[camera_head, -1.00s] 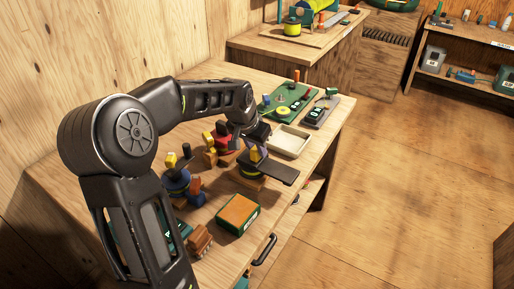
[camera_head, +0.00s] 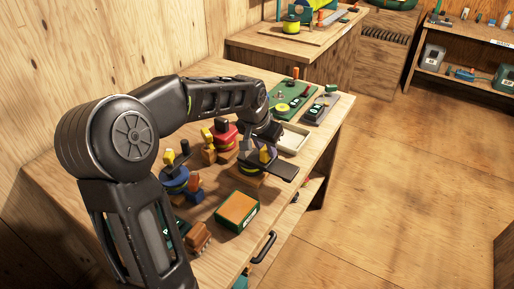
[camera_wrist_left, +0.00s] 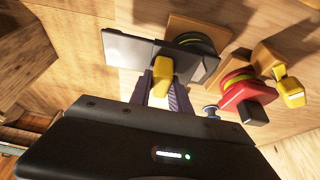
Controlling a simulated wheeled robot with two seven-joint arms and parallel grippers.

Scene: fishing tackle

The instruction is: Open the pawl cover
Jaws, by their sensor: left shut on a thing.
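A reel with a dark top plate (camera_head: 284,172) and a yellow-green band stands on a wooden block near the table's right edge. A yellow tab (camera_head: 265,155) stands up on its top; I take it for the pawl cover's handle. In the left wrist view, the plate (camera_wrist_left: 128,50) lies beside the yellow tab (camera_wrist_left: 161,73). My left gripper (camera_wrist_left: 162,82) is shut on the yellow tab, with a finger on each side of it. The wrist housing hides the lower wrist view. The tab's hinge does not show clearly. My right gripper is not in view.
A red reel (camera_head: 222,136) and a blue reel (camera_head: 174,180) stand left of the dark-plated reel. A green and orange box (camera_head: 237,211) lies in front. A pale open tray (camera_head: 306,142), a green board (camera_head: 282,104) and a dark device (camera_head: 318,110) lie behind.

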